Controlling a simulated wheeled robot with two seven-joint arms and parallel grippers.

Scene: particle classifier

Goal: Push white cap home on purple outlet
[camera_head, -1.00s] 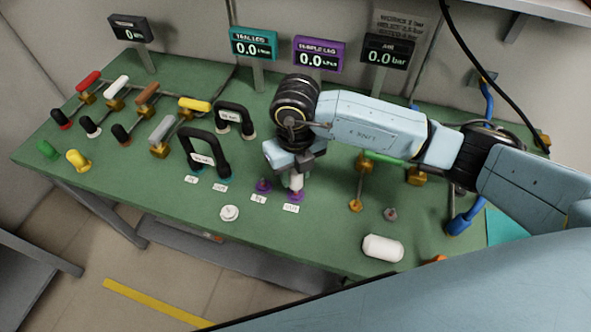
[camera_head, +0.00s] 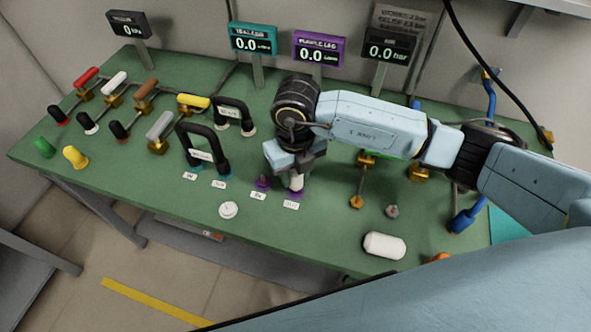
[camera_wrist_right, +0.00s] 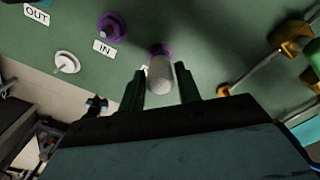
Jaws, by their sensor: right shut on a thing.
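The white cap (camera_head: 296,182) is upright over the purple outlet (camera_head: 297,194) near the front middle of the table. In the right wrist view the cap (camera_wrist_right: 160,75) covers most of the outlet, with part of its purple base (camera_wrist_right: 160,49) showing behind it. My right gripper (camera_head: 295,172) is shut on the cap from above; its two dark fingers (camera_wrist_right: 163,88) stand either side of it. I cannot tell how far the cap sits on the outlet. My left gripper is not in view.
The purple inlet (camera_head: 263,182) stands just left of the outlet. Black handles (camera_head: 203,150), brass valves (camera_head: 356,201) and a purple gauge (camera_head: 319,49) stand around.

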